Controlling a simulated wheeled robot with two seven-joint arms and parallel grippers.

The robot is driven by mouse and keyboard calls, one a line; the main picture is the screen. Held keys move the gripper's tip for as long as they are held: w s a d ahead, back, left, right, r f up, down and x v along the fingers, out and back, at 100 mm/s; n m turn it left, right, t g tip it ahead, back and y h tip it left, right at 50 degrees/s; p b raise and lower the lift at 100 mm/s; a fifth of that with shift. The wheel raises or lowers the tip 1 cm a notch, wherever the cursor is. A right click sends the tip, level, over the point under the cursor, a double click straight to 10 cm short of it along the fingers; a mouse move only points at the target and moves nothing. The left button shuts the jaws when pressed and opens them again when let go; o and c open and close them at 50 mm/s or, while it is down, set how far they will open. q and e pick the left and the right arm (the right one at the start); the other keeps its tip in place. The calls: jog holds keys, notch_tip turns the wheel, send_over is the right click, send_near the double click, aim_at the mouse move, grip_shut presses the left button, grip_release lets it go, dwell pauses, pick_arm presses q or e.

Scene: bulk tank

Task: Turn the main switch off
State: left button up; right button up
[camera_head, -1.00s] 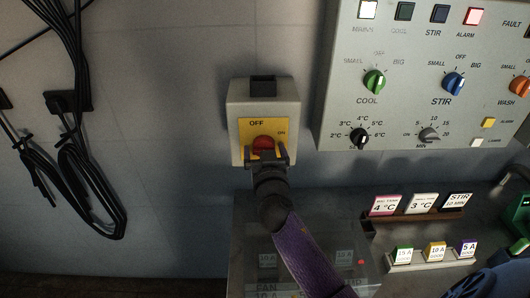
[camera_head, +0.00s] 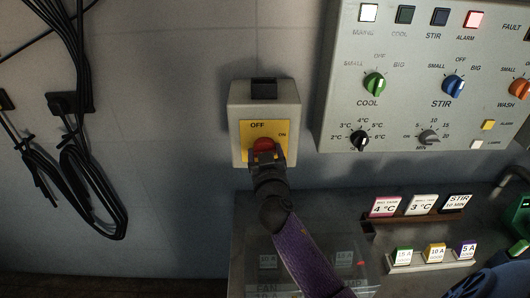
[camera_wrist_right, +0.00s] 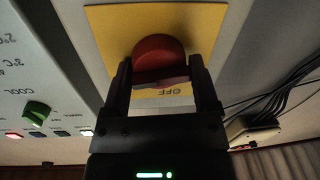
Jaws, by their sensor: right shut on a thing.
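The main switch is a grey box (camera_head: 238,101) on the wall with a yellow plate marked OFF at the top and ON at the right. Its red knob (camera_head: 264,144) sits in the middle of the plate. My right gripper (camera_head: 265,156) is at the knob from below, shut on it. In the right wrist view the red knob (camera_wrist_right: 158,58) lies between the two fingers of the gripper (camera_wrist_right: 160,84). The fingers hide part of the knob, so its exact angle is hard to read. My left gripper is not in view.
A control panel (camera_head: 400,100) with several knobs and lamps is on the wall to the right. Black cables (camera_head: 85,180) hang at the left. Label blocks (camera_head: 422,204) stand on a shelf below the panel. Bare wall lies left of the switch.

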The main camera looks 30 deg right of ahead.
jog(key=n+p, duration=0.1)
jog(key=n, duration=0.3)
jog(key=shift+r, duration=0.1)
jog(key=n+p, duration=0.1)
jog(key=n, duration=0.2)
jog(key=shift+n+g, duration=0.3)
jog(key=shift+n, duration=0.1)
jog(key=n+p, duration=0.1)
jog(key=n, duration=0.3)
jog(key=shift+r+p, duration=0.1)
jog(key=shift+p, duration=0.25)
jog(key=shift+n+g+h+p, duration=0.3)
jog(key=shift+n+h+p, duration=0.1)
jog(key=shift+n, duration=1.3)
jog(key=shift+w, duration=0.1)
jog(key=o, duration=1.1)
jog(key=p+v, duration=0.1)
jog(key=v, duration=0.9)
